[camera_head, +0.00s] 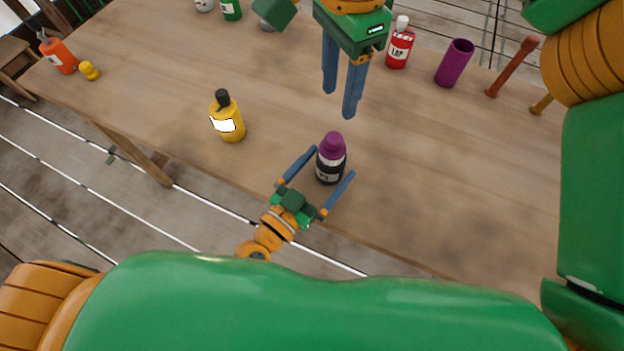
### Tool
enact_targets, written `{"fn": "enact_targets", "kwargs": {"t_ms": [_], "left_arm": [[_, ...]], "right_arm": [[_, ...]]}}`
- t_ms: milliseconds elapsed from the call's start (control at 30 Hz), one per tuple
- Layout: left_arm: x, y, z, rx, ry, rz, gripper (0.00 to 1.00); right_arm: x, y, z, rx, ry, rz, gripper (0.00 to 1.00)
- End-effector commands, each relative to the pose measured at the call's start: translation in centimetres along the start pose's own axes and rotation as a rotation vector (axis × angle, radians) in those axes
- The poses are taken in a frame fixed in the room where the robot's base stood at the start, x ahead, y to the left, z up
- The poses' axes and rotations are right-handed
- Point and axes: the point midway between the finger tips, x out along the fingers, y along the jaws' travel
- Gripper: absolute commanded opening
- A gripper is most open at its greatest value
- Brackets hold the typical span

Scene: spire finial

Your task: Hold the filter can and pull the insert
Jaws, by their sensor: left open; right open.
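The filter can (329,171) looks to be the dark bottle-like can with a white label band, standing upright near the table's front edge. A purple insert (332,144) sticks out of its top. My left gripper (327,163) is open at the front edge, with one blue finger on each side of the can; I cannot tell whether they touch it. My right gripper (340,101) is open and empty, pointing down above the table, behind the can in the picture. Its fingers are apart from the insert.
A yellow bottle (227,120) stands left of the can. A red bottle (399,48), a purple cup (454,63) and a brown peg (511,67) stand at the back right. An orange bottle (58,53) and small yellow piece (89,70) are far left. The wooden table (440,190) is clear right of the can.

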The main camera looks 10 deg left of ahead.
Motion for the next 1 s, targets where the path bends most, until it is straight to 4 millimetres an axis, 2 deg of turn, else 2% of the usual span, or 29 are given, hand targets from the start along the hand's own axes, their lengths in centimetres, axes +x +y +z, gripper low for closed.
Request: {"fn": "enact_targets", "kwargs": {"t_ms": [133, 400, 733, 1000], "left_arm": [[1.7, -0.1, 0.0, -0.001, 0.001, -0.002, 1.0], [2.0, -0.1, 0.0, 0.0, 0.0, -0.002, 1.0], [1.9, -0.1, 0.0, -0.001, 0.0, -0.003, 0.11], [1.9, -0.1, 0.1, -0.001, -0.001, -0.003, 0.1]], "right_arm": [[0.0, 0.0, 0.0, 0.0, 0.0, 0.0, 0.5], [0.0, 0.0, 0.0, 0.0, 0.0, 0.0, 0.5], [0.0, 0.0, 0.0, 0.0, 0.0, 0.0, 0.5], [0.0, 0.0, 0.0, 0.0, 0.0, 0.0, 0.5]]}}
